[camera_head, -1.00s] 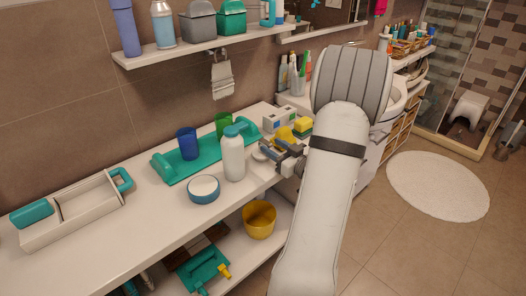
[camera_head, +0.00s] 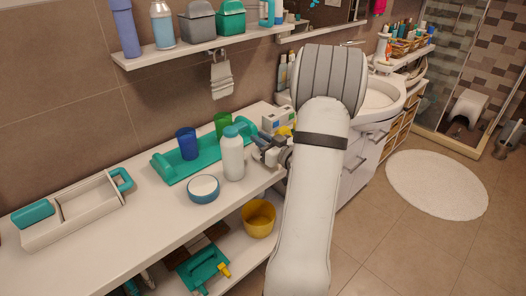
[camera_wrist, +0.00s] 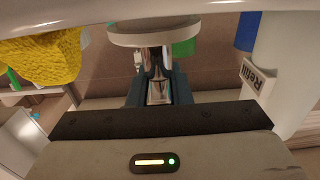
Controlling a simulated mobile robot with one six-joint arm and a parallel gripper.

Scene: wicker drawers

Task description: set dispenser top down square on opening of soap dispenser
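My gripper (camera_head: 268,151) is beside the white bottle, over the right part of the counter. The wrist view seems upside down, with the counter at its top. There my dark fingers (camera_wrist: 157,90) close around a shiny metal stem with a wide white disc (camera_wrist: 155,30). I take this for the dispenser top. The disc is on the counter side of my fingers; whether it touches the counter is unclear. A low round blue jar with a white top surface (camera_head: 203,188) stands left of the bottle. It may be the soap dispenser; its opening cannot be made out.
The white bottle with teal cap (camera_head: 232,155) stands between my gripper and the jar. Behind is a teal tray (camera_head: 172,174) with blue (camera_head: 187,143) and green (camera_head: 222,124) cups. A yellow sponge (camera_wrist: 45,60) is close by.

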